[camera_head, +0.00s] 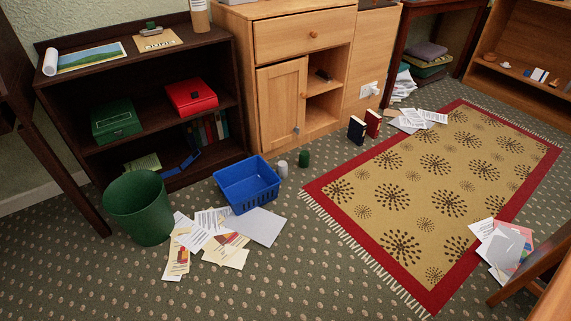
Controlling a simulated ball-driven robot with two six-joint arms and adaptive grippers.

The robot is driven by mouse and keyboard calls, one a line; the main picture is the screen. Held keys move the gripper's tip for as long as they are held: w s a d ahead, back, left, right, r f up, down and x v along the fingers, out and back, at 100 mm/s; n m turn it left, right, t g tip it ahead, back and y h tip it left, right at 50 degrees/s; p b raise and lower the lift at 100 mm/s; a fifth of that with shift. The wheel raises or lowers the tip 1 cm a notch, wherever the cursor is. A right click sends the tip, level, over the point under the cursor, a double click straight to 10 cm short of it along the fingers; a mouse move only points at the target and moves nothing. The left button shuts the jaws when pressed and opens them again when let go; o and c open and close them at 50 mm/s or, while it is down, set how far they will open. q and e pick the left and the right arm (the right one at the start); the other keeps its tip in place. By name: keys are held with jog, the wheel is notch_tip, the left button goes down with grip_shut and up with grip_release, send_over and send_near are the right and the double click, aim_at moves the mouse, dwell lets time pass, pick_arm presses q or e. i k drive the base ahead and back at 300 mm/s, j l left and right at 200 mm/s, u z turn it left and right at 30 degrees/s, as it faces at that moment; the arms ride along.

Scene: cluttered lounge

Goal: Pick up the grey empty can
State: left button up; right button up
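A small grey can (282,169) stands upright on the patterned carpet, just right of the blue basket. A similar small dark green can (304,159) stands beside it, a little to the right and farther back. I cannot tell from here whether the grey can is empty. Neither of my grippers shows in the head view.
A blue basket (247,199) and a green bin (139,222) stand to the left of the cans. Loose papers (182,255) lie in front. A wooden cabinet (277,110) stands behind, and a red-bordered rug (370,192) lies to the right. Open carpet lies in front.

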aim_at(282, 166)
jog(key=i+j+z, duration=0.15)
jog(key=i+z, duration=0.2)
jog(key=i, duration=0.15)
jog(key=i+j+z, duration=0.35)
jog(key=i, duration=0.15)
jog(key=i+l+z, duration=0.2)
jog(key=i, duration=0.75)
jog(key=i+u, duration=0.2)
jog(key=u, duration=0.2)
jog(key=i+l+u, duration=0.15)
jog(key=u, duration=0.25)
jog(key=i+l+u, duration=0.15)
jog(key=u, duration=0.25)
